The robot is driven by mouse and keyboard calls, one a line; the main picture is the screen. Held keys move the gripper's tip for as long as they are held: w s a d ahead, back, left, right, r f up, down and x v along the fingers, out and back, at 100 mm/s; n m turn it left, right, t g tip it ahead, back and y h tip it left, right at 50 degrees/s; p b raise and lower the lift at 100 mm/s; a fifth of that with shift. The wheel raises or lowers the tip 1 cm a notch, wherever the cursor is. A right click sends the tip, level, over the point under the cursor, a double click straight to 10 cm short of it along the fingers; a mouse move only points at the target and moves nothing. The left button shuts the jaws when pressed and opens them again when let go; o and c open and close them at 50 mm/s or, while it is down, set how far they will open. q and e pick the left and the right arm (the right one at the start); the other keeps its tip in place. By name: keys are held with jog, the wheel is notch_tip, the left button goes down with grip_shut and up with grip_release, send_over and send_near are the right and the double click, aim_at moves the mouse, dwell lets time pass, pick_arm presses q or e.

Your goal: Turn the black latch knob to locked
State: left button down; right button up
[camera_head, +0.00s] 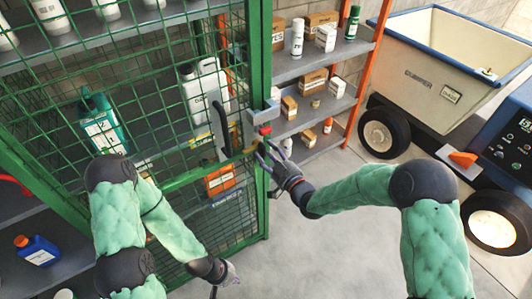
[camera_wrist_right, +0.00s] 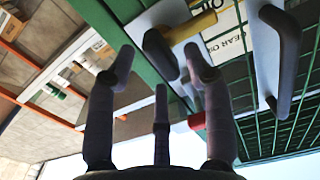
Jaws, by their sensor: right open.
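The black latch knob (camera_wrist_right: 160,52) shows in the right wrist view beside a brass-coloured bolt (camera_wrist_right: 192,28) on the metal latch plate. In the head view the latch (camera_head: 254,122) sits on the green cage door's edge, and the knob is too small to tell apart there. My right gripper (camera_head: 266,155) is open just below and right of the latch. In the right wrist view its spread fingers (camera_wrist_right: 160,75) are close to the knob, one near its lower right; contact cannot be told. My left gripper (camera_head: 224,280) is low, away from the latch; its fingers are unclear.
A dark door handle (camera_head: 220,130) stands left of the latch, and a red piece (camera_head: 265,130) is on the latch. Mesh covers shelves with jugs and bottles. Open shelves (camera_head: 314,68) hold boxes. A dumper (camera_head: 430,85) stands right. Floor between is clear.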

jog(key=shift+w+a, duration=0.35)
jog(key=shift+w, duration=0.25)
grip_shut()
